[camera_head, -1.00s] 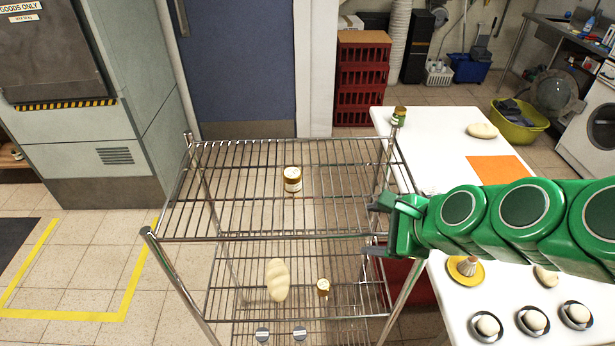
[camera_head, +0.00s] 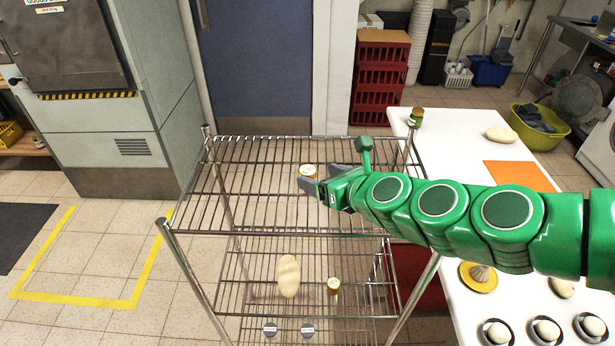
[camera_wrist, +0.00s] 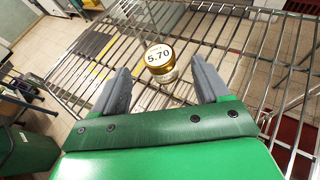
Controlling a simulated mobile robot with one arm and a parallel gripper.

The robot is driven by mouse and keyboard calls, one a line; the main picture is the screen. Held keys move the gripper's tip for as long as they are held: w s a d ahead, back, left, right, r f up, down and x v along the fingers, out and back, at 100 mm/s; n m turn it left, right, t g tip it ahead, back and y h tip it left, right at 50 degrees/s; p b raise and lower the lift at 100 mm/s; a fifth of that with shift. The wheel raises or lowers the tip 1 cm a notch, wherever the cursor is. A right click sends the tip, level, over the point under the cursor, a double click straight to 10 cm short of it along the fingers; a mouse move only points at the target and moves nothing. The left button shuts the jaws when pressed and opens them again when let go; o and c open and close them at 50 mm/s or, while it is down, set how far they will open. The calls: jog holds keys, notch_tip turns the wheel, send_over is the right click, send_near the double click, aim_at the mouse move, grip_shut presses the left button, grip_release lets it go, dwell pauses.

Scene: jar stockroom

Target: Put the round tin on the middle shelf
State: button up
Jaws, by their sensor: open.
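A round tin (camera_head: 308,170) with a gold rim stands upright on the top wire shelf (camera_head: 250,160). In the wrist view its white lid reads 5.70, and the tin (camera_wrist: 160,62) stands just beyond and between my fingertips. My gripper (camera_head: 322,178) is open and empty, over the top shelf at the tin's near right side. In the wrist view both grey fingers of my gripper (camera_wrist: 160,72) are spread wide. The middle shelf (camera_head: 250,308), below, holds a pale loaf-shaped thing (camera_head: 288,276) and a small jar (camera_head: 333,286).
Two grey round things (camera_head: 270,329) show low on the rack, below the middle shelf. A white table (camera_head: 450,150) stands to the right with a green jar (camera_head: 416,117) at its far left corner. Tall rack posts (camera_head: 190,275) bound the shelves.

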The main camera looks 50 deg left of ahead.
aim_at(314, 176)
jog(key=shift+x, duration=2.9)
jog(key=shift+f, duration=0.2)
jog(key=c, duration=1.2)
jog(key=shift+o, duration=0.2)
jog(key=shift+r, duration=5.05)
